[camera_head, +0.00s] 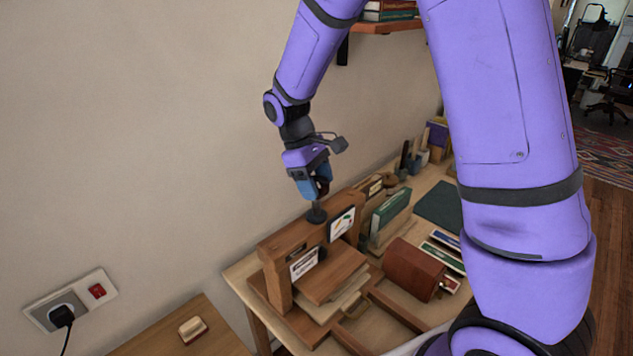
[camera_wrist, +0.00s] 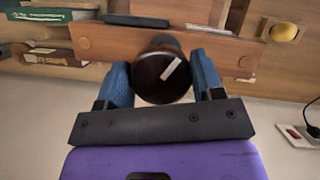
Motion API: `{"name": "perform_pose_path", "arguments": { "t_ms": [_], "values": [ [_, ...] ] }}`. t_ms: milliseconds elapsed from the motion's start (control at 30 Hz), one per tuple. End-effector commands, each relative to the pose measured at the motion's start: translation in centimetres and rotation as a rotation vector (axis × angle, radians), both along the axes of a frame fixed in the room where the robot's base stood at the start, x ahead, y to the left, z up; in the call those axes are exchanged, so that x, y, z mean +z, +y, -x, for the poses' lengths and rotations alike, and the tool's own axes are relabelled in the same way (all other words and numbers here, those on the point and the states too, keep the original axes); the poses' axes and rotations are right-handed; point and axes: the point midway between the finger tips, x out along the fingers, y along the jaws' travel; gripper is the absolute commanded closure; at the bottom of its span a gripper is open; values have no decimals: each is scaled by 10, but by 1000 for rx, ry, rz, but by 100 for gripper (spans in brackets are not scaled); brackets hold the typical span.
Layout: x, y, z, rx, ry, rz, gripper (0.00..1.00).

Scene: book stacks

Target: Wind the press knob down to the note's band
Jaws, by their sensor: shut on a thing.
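The wooden book press (camera_head: 285,246) stands on the desk against the wall. Its dark round knob (camera_wrist: 150,82) has a white mark on its face, slanting to the upper right in the wrist view. My gripper (camera_wrist: 161,80) comes down from above, its blue fingers shut on the knob from both sides. In the head view my gripper (camera_head: 318,193) hides most of the knob; a dark collar (camera_head: 317,214) shows below. A white dial card (camera_head: 342,223) with coloured marks and a white note (camera_head: 304,263) with dark writing are on the crossbeam's front. Their details are too small to read.
Stacked boards and paper (camera_head: 335,285) lie under the beam. A brown leather roll or case (camera_head: 412,269), green books (camera_head: 390,214) and a green mat (camera_head: 439,205) are to the right. A wall socket (camera_head: 72,300) is at left, above a low wooden surface (camera_head: 215,335).

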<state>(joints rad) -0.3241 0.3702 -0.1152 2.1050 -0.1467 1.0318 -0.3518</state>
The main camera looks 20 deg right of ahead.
Motion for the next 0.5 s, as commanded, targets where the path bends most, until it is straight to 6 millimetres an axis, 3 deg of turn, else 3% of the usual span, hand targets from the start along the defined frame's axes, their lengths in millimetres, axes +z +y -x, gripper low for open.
{"name": "perform_pose_path", "arguments": {
  "t_ms": [500],
  "values": [
    [3, 0, -2, -422, -6, -1, 63]
  ]
}}
